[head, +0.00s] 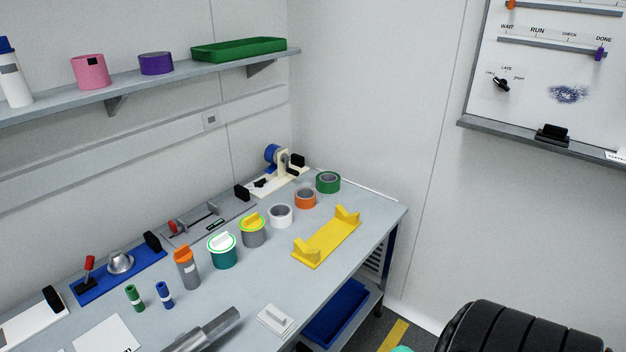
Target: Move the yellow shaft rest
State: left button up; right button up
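The yellow shaft rest (325,243) lies on the right part of the grey workbench (270,285), near its right edge. It is a flat yellow plate with an upright notched block at each end. Nothing rests in its notches. A grey stepped metal shaft (205,331) lies at the bench's front edge, partly cut off by the picture.
A row of tape rolls and lidded tins stands left of and behind the rest, including an orange roll (305,198) and a teal tin (222,252). A small white block (277,319) lies in front. A black ribbed object (520,325) is at bottom right.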

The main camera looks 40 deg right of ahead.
aim_at(312, 252)
jog(key=z, duration=1.55)
